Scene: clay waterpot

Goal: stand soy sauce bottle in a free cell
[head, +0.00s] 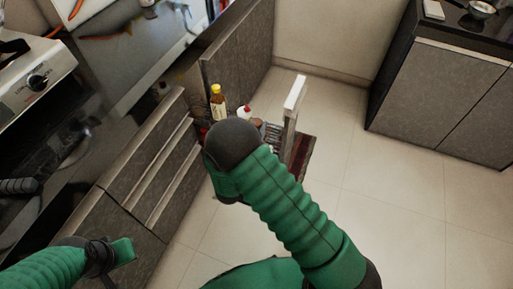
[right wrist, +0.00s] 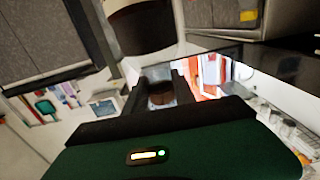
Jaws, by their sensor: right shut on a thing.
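My right gripper is mostly hidden behind my green right wrist in the head view. In the right wrist view its dark fingers (right wrist: 158,88) are closed around a dark brown round thing, which I take to be the soy sauce bottle (right wrist: 160,95); only a small part of it shows. In the head view the wrist is over a pull-out rack with a white-topped front (head: 295,92). A yellow-capped bottle (head: 217,103) and a red-capped white bottle (head: 244,113) stand there. The cells are hidden. My left gripper (head: 112,254) is at lower left, away from the rack; its opening is unclear.
Drawers (head: 150,175) and a dark worktop (head: 85,135) with a stove (head: 30,75) lie at left. A grey cabinet (head: 435,90) stands at right. The tiled floor (head: 400,205) at right is clear.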

